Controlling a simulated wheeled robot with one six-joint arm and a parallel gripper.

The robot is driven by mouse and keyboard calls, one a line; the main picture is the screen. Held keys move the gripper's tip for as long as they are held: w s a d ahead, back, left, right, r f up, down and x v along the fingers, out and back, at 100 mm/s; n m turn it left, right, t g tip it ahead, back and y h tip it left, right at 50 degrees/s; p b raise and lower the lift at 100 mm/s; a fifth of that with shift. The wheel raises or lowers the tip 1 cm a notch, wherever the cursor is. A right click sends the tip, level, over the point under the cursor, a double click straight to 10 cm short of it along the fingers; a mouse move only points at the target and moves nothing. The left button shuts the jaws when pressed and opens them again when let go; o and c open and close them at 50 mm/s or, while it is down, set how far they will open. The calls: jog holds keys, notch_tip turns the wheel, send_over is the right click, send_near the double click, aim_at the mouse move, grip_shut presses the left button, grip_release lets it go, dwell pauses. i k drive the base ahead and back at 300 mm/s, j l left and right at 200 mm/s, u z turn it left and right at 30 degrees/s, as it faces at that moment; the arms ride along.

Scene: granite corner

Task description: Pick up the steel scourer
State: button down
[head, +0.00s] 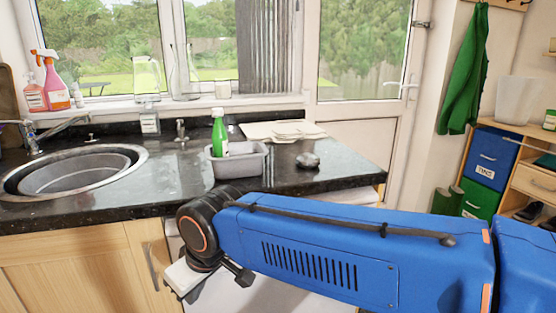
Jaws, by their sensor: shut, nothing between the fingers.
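My blue arm crosses the lower right of the head view, in front of the counter. My gripper (190,283) is at the arm's left end, below the worktop edge and in front of the cupboards. It is left of the scourer, lower and well apart from it. It is shut and empty; its fingers show only in part.
A grey tub (237,162) holding a green bottle (219,132) stands just left of the scourer. Pale cloths or boards (283,131) lie behind it. A round steel sink (75,172) is at left. The worktop right of the scourer is clear.

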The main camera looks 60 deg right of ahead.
aim_at(307, 161)
jog(key=z, duration=1.6)
